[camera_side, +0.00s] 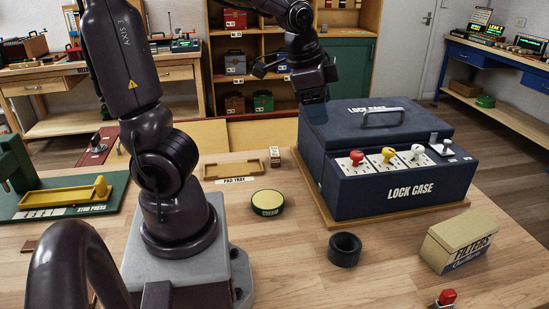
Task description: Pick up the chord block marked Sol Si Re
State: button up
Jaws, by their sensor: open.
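No block that I can read as Sol Si Re shows in the side view. A small cream block with tiny reddish marks (275,157) stands beside the right end of the pad tray (235,170); its marks are too small to read. My gripper (314,97) is open, pointing down at the back left corner of the lock case (400,180), well above the tabletop. Its fingertips are small and dark here, and I see nothing held. I cannot tell whether it touches the case. The table behind the case is hidden.
The dark blue lock case, with its lid down and several coloured knobs, fills the right middle. A green-and-yellow round tin (268,203), a black ring (344,249) and a filters box (460,241) stand in front. The stub press (65,200) is at left.

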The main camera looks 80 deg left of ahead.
jog(key=s+a+f+m+g+y, duration=0.1)
jog(key=a+f+m+y, duration=0.15)
jog(key=a, duration=0.45)
jog(key=s+a+f+m+g+y, duration=0.1)
jog(key=a+m+y, duration=0.25)
jog(key=a, duration=0.45)
jog(key=s+a+r+m+y, duration=0.1)
jog(key=a+r+m+y, duration=0.25)
jog(key=r, duration=0.25)
jog(key=s+a+r+m+y, duration=0.1)
jog(key=a+r+m+y, duration=0.2)
jog(key=r+m, duration=0.2)
send_near(275, 152)
jog(key=shift+g, duration=0.3)
jog(key=x, duration=0.5)
jog(key=shift+s, duration=0.1)
jog(key=shift+w+x, duration=0.1)
jog(key=shift+x, duration=1.3)
jog(key=shift+w+x, duration=0.15)
jog(key=shift+x, duration=1.25)
jog(key=c, duration=1)
jog(key=shift+r, duration=0.1)
